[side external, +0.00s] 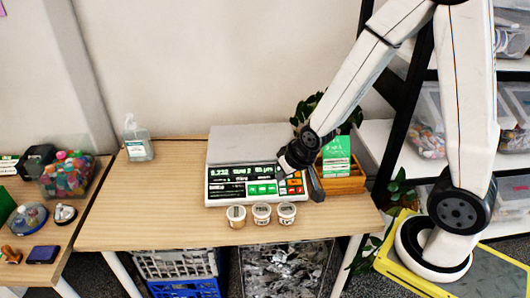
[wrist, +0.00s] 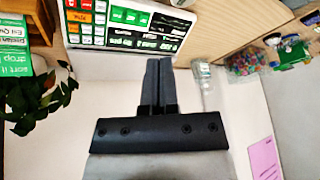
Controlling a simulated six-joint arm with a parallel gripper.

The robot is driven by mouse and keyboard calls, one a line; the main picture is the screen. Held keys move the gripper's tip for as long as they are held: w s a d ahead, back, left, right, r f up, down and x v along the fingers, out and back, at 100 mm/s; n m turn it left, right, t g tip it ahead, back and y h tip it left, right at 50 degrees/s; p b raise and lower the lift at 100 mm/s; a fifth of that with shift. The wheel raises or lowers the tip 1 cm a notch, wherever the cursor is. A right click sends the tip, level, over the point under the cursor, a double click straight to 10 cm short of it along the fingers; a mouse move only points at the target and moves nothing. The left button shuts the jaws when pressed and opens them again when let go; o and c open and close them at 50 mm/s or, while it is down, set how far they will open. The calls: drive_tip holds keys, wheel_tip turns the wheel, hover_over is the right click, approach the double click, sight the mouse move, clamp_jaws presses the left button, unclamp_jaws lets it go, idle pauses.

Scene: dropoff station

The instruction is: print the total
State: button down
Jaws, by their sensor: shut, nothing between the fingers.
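The scale (side external: 256,140) stands on the wooden table with a grey weighing plate and a front panel of green, white and red keys below a lit display (side external: 240,171). The display's digits are too small to read surely. I cannot tell whether the fingertips touch the panel.
Three small tubs (side external: 261,214) stand in front of the scale. A green card (side external: 337,155) in a wooden box (side external: 345,183) and a plant stand to its right. A pump bottle (side external: 137,139) is at the table's left. The table between bottle and scale is clear.

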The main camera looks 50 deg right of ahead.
sight(269, 186)
drive_tip(key=w+d+f+m+t+h, duration=0.3)
drive_tip(key=w+d+f+m+t, duration=0.4)
drive_tip(key=f, duration=0.3)
drive_tip(key=shift+w+d+h, duration=0.4)
drive_tip(key=shift+w+d, duration=0.05)
drive_tip(key=shift+w, duration=0.1)
drive_tip(key=shift+f, duration=0.1)
drive_tip(key=shift+w+d+f, duration=0.4)
drive_tip(key=shift+f, duration=0.9)
drive_tip(key=shift+w+d+f, duration=0.45)
drive_tip(key=shift+f, duration=0.9)
drive_tip(key=shift+w+d+f, duration=0.4)
drive_tip(key=shift+f, duration=0.9)
drive_tip(key=shift+w+d+f, duration=0.2)
drive_tip(key=shift+w+f, duration=0.05)
drive_tip(key=shift+f, duration=0.5)
idle(0.7)
drive_tip(key=shift+r, duration=0.15)
drive_tip(key=shift+s+a+r, duration=0.2)
drive_tip(key=shift+s+r, duration=0.05)
drive_tip(key=shift+r, duration=0.35)
